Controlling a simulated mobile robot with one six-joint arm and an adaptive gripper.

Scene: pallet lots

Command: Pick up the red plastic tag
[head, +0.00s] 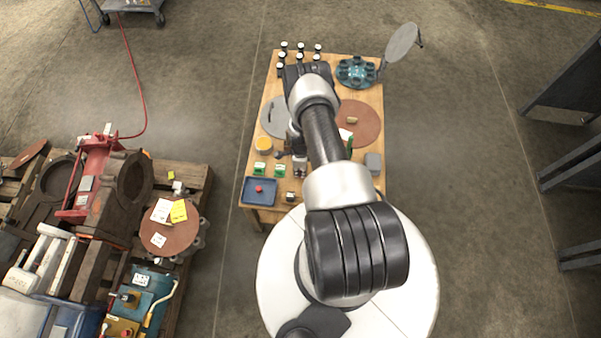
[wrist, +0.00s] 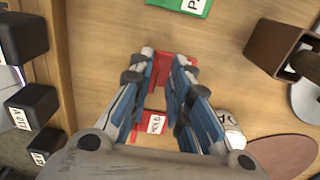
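My gripper (wrist: 165,58) points down at a wooden table in the wrist view, its two blue-and-grey fingers apart. A flat red piece (wrist: 190,66) lies at the fingertips, partly hidden behind them. A second red piece with a white printed label (wrist: 151,124) shows lower down between the fingers. I cannot tell for certain which is the red plastic tag, nor whether the fingertips touch the upper piece. In the head view my arm covers much of the table's middle, and the red pieces cannot be made out there.
A green labelled tag (wrist: 183,5) lies beyond the fingertips. Black blocks (wrist: 32,107) stand along the table's left edge, and a brown open box (wrist: 274,50) is at right. The head view shows a blue tray (head: 250,196) and a teal round holder (head: 344,74) on the table.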

